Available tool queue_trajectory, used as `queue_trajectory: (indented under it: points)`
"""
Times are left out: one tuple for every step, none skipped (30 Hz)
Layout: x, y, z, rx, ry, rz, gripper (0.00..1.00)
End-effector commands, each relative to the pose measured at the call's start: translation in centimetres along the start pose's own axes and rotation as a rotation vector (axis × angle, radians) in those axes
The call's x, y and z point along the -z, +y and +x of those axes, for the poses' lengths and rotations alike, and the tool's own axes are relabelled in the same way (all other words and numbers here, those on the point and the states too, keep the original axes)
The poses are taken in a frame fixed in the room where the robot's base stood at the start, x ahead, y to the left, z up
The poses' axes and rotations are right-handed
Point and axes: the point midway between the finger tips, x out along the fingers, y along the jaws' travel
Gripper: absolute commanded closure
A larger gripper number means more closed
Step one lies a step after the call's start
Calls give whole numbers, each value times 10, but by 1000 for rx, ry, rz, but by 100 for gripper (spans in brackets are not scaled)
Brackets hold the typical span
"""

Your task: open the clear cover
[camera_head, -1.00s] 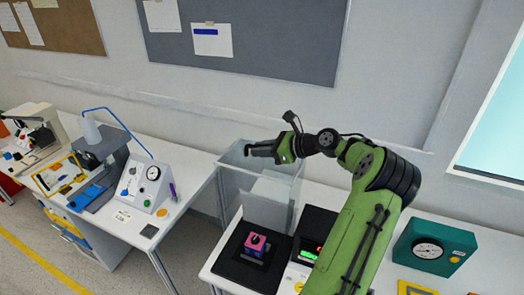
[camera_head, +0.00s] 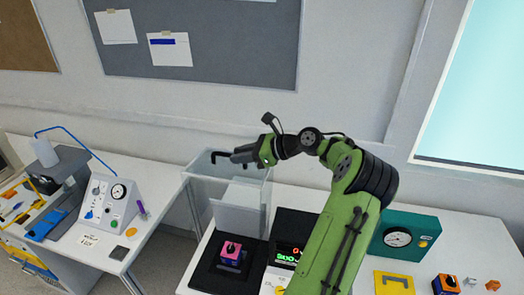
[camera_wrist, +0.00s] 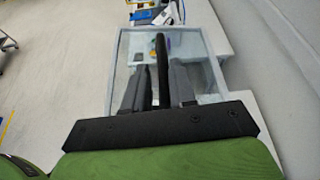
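The switch sits uncovered on a black base (camera_head: 207,275). My gripper (camera_head: 236,157) is over the cover's upper part, pointing left. In the wrist view, the cover's frame (camera_wrist: 216,75) surrounds my two dark fingertips (camera_wrist: 158,80). A black bar (camera_wrist: 162,62), seemingly the cover's handle, runs between the fingers. They are close to it, but I cannot tell whether they press on it.
A black unit with a lit display (camera_head: 288,255) stands right of the switch. A teal gauge box (camera_head: 402,236) and yellow frame (camera_head: 394,284) lie further right. A second table (camera_head: 125,243) with a grey gauge box (camera_head: 108,203) stands left. The wall is behind.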

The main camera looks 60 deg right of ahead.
Motion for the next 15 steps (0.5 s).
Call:
queue_trajectory:
  points:
    - [1, -2, -17, 7, 0, 1, 75]
    - [1, -2, -26, 6, 0, 1, 75]
    - [1, -2, -37, 7, 0, 1, 75]
    - [1, -2, -46, 7, -1, 2, 75]
    - [1, -2, -54, 7, -1, 1, 75]
    - [2, -2, -65, 6, 0, 2, 75]
    - [1, -2, -73, 6, -1, 2, 75]
    - [1, -2, -80, 5, -1, 2, 75]
    - [2, -2, -88, 5, 0, 2, 75]
    - [2, -2, -93, 4, -1, 3, 75]
    - [2, -2, -98, 3, -1, 2, 75]
    - [1, -2, -103, 2, -1, 3, 75]
    - [1, -1, -106, 1, 0, 2, 75]
    - [2, -1, -108, 1, 1, 2, 75]
    - [2, -1, -110, 1, 1, 2, 75]
